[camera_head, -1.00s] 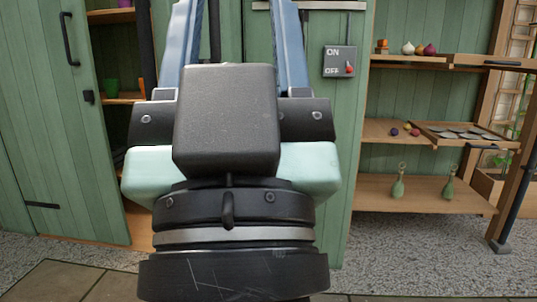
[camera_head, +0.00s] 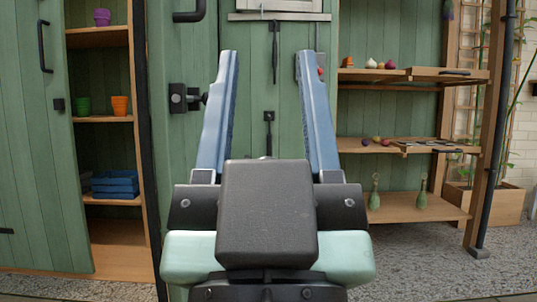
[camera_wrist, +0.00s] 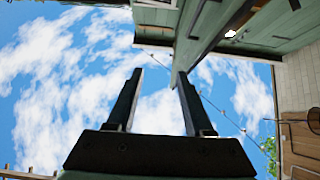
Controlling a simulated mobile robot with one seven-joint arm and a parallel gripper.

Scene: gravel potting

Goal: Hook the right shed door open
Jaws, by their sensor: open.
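A green plank panel that looks like the right shed door (camera_head: 178,150) stands left of my gripper. It has a black handle (camera_head: 190,12) at the top and a black catch with a knob (camera_head: 187,97) below. A dark hook-like bar (camera_head: 275,55) and a second black fitting (camera_head: 268,130) hang on the green planks behind, between my fingers in the picture. My gripper (camera_head: 267,65) is open, its blue fingers pointing up and away with nothing between them. It also shows open against the sky in the wrist view (camera_wrist: 158,80). The lower door is hidden behind my gripper.
The left door (camera_head: 35,150) is open, beside cupboard shelves with pots and a blue crate (camera_head: 115,184). Wooden shelves (camera_head: 405,207) with bottles and vegetables stand right. The switch box (camera_head: 320,68) is mostly hidden by my right finger. Gravel (camera_head: 420,255) lies in front.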

